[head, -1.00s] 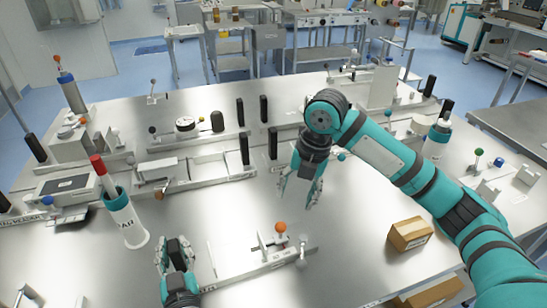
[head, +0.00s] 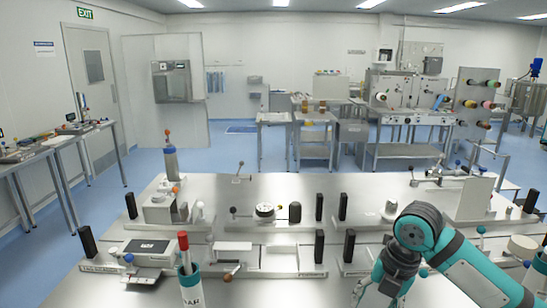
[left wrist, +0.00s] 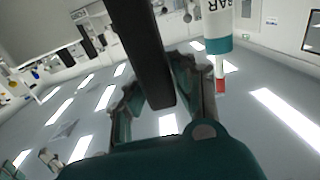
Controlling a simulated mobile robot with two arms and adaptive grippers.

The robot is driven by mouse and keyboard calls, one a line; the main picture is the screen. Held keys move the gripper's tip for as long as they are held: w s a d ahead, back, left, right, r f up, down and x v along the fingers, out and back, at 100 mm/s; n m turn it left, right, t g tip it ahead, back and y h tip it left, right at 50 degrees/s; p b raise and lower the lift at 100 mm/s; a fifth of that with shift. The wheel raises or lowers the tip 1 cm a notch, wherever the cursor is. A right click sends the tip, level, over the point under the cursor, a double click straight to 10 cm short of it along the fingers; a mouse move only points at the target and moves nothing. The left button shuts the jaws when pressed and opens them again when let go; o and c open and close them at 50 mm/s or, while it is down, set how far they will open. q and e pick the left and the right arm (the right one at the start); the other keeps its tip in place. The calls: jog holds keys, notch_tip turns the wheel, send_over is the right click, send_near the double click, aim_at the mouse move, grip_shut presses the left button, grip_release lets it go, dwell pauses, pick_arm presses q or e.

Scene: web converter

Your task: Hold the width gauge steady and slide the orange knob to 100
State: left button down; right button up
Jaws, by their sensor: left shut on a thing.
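The width gauge and its orange slide knob lie below the bottom edge of the head view now. My left gripper (left wrist: 165,85) shows only in the left wrist view. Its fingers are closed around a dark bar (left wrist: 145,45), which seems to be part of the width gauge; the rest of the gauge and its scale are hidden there. My right gripper (head: 380,290) is at the bottom right of the head view, fingers apart and empty, above the steel table (head: 290,292).
A white and teal holder (head: 190,290) with a red-tipped stick (head: 183,240) stands at the front; it also shows in the left wrist view (left wrist: 217,45). A rail fixture (head: 265,258) and black posts (head: 349,245) stand behind.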

pick_arm(q)
jog(key=shift+a+f, duration=0.15)
jog(key=shift+f, duration=0.05)
jog(key=c, duration=1.4)
grip_release()
jog(key=o, duration=0.4)
jog(key=shift+w+r, duration=0.1)
jog(key=shift+r, duration=0.05)
jog(key=s, duration=0.8)
jog(key=s+d, duration=0.1)
jog(key=s, duration=0.3)
